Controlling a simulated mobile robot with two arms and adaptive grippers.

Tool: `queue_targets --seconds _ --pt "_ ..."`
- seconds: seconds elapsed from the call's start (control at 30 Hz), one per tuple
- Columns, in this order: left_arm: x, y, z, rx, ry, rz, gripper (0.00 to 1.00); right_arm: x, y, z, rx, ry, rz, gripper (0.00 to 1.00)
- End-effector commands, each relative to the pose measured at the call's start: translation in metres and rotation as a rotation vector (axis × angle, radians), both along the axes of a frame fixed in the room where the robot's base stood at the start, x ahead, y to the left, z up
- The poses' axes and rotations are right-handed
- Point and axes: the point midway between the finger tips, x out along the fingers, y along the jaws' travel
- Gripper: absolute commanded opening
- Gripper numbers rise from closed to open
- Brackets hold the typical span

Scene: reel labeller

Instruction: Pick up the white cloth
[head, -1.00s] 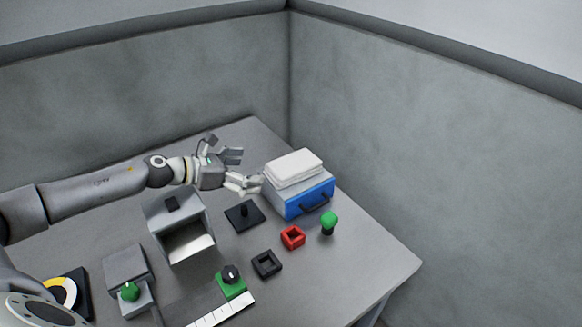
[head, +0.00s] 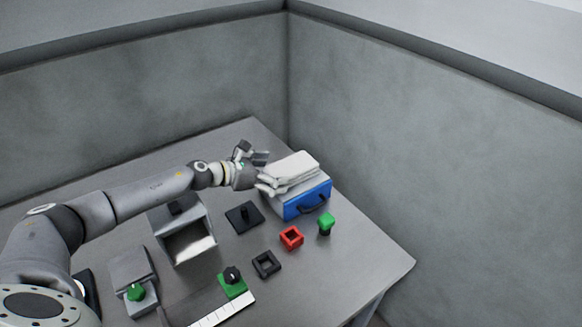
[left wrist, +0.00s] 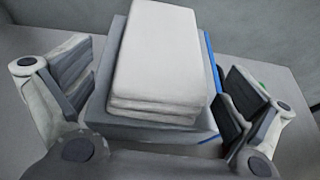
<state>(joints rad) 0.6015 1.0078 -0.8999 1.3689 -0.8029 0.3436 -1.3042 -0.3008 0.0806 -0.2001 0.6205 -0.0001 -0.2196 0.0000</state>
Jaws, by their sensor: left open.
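The white cloth (head: 292,168) lies folded in a thick stack on top of a grey box with a blue drawer front (head: 307,201). In the left wrist view the cloth (left wrist: 158,55) lies ahead, between the two fingers. My left gripper (head: 264,170) is open at the cloth's left side, its fingers spread to either side. In the left wrist view the left gripper (left wrist: 155,95) shows nothing between its fingers but the cloth and box beyond. I cannot tell whether a finger touches the cloth. My right gripper is not in view.
A black stamp-like piece (head: 244,215), a red square frame (head: 291,237), a black square frame (head: 266,263) and a green knob (head: 326,223) stand near the box. A grey open housing (head: 187,236) sits under my arm. Walls (head: 430,170) rise behind the table.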

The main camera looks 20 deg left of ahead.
Motion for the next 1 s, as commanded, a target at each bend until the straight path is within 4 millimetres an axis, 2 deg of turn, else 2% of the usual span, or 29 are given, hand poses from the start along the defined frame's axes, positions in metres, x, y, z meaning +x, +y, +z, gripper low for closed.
queue_targets --seconds 0.2,0.47,0.83,1.0 --pt "0.0143 -0.0096 -0.006 -0.001 -0.001 0.0 1.0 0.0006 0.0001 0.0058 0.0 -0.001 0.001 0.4" --pt "0.015 -0.0102 -0.0075 0.0 0.0 0.0 1.0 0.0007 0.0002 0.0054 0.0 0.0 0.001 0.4" --pt "0.0149 -0.0101 -0.0075 0.0 0.0 0.0 0.54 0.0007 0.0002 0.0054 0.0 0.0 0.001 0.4" --pt "0.0151 -0.01 -0.0071 -0.001 -0.001 0.0 0.54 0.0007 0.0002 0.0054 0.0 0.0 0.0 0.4"
